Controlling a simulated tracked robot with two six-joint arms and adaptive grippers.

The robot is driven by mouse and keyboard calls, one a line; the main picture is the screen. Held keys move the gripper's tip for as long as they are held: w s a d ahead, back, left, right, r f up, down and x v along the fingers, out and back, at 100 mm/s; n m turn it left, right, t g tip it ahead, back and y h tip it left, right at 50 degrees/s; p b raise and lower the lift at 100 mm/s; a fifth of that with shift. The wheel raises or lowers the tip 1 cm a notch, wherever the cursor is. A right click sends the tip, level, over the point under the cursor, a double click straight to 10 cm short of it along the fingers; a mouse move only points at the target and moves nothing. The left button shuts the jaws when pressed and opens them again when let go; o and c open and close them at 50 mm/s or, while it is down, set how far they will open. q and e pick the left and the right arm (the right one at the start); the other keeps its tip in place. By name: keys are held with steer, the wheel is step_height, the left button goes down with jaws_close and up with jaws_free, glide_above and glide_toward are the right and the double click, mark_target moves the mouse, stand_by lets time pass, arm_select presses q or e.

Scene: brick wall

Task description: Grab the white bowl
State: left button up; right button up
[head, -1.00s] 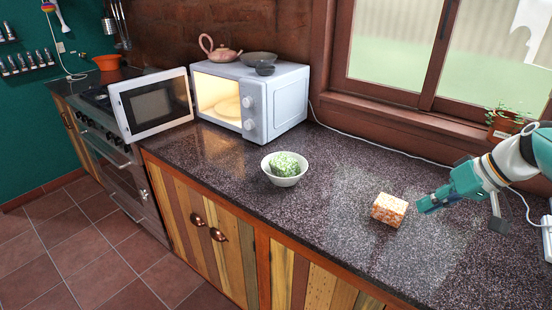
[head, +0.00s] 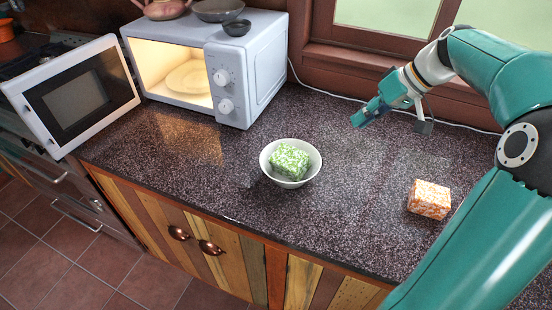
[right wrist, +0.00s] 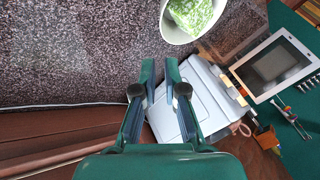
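The white bowl (head: 295,182) stands upright on the dark speckled counter with a green-and-white patterned block (head: 290,160) inside it. In the right wrist view the bowl (right wrist: 167,33) is at the top edge, partly cut off, with the green block (right wrist: 192,12) in it. My right gripper (head: 358,120) is to the right of the bowl and farther back, apart from it and empty. In the right wrist view a narrow gap shows between the fingertips (right wrist: 160,64). My left gripper is not in view.
An orange-and-white block (head: 429,200) lies on the counter to the right. A microwave (head: 245,75) with its door (head: 75,95) open and a plate (head: 188,80) inside stands at the back left. A cable runs along the window wall. The counter around the bowl is clear.

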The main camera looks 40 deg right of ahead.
steer(key=x, duration=0.5)
steer(key=p+x, duration=0.1)
steer(key=x, duration=0.9)
steer(key=shift+a+f+p, duration=0.15)
steer(key=shift+a+p, duration=0.2)
steer(key=shift+p, duration=0.05)
steer(key=shift+w+f, duration=0.3)
steer(key=shift+f, duration=0.15)
steer(key=shift+a, duration=0.1)
jaws_close()
steer(key=shift+r, duration=0.15)
